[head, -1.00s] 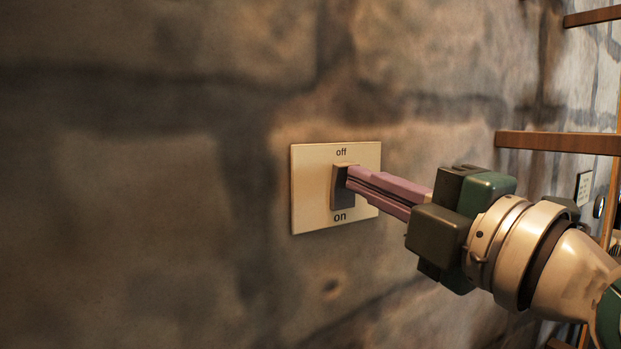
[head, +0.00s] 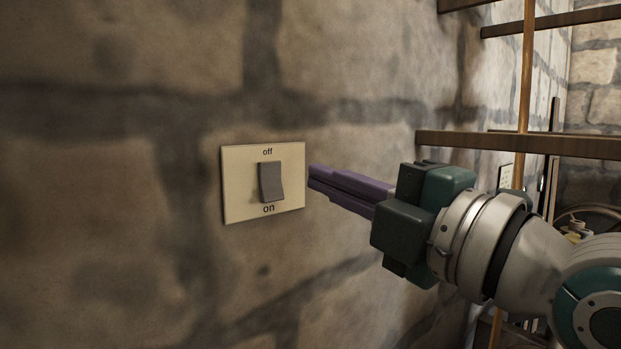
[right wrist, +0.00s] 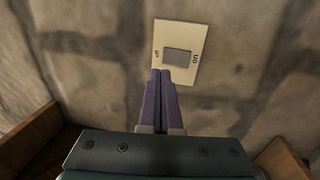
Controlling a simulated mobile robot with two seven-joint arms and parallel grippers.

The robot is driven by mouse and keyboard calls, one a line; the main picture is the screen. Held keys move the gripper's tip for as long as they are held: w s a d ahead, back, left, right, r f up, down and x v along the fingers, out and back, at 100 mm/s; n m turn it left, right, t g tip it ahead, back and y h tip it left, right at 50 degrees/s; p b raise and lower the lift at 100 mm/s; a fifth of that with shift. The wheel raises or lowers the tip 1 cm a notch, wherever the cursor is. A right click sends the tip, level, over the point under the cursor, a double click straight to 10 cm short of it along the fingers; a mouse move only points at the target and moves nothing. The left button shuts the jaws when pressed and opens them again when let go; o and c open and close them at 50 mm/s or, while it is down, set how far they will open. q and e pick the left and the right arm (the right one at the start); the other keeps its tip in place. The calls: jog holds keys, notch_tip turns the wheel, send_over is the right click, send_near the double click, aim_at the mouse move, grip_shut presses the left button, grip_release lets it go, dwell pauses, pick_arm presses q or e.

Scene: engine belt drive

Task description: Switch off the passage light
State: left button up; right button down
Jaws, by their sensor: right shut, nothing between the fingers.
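The light switch plate (head: 235,190) is cream, on the stone wall, with "off" printed above and "on" below its grey rocker (head: 270,182). The rocker's lower end seems to stand out from the plate, its upper end lying in. My right gripper (head: 312,178) has shut purple fingers, just right of the plate and apart from the rocker. In the right wrist view, the fingertips (right wrist: 160,74) point at the plate (right wrist: 190,34), below the rocker (right wrist: 177,57) in the picture. My left gripper is not in view.
Wooden shelf boards (head: 560,144) and a wooden post (head: 526,60) stand at the right. A small pale panel (head: 505,178) hangs on the wall behind my right arm. The wall left of the switch is bare.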

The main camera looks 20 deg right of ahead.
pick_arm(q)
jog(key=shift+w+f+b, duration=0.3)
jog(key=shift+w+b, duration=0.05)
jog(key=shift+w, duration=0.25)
pick_arm(e)
jog(key=s+d+r, duration=0.1)
jog(key=s+d, duration=0.1)
jog(key=s, duration=0.4)
jog(key=shift+s+d+r, duration=0.15)
jog(key=shift+d, duration=0.05)
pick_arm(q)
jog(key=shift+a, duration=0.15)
pick_arm(e)
jog(key=shift+s, duration=0.1)
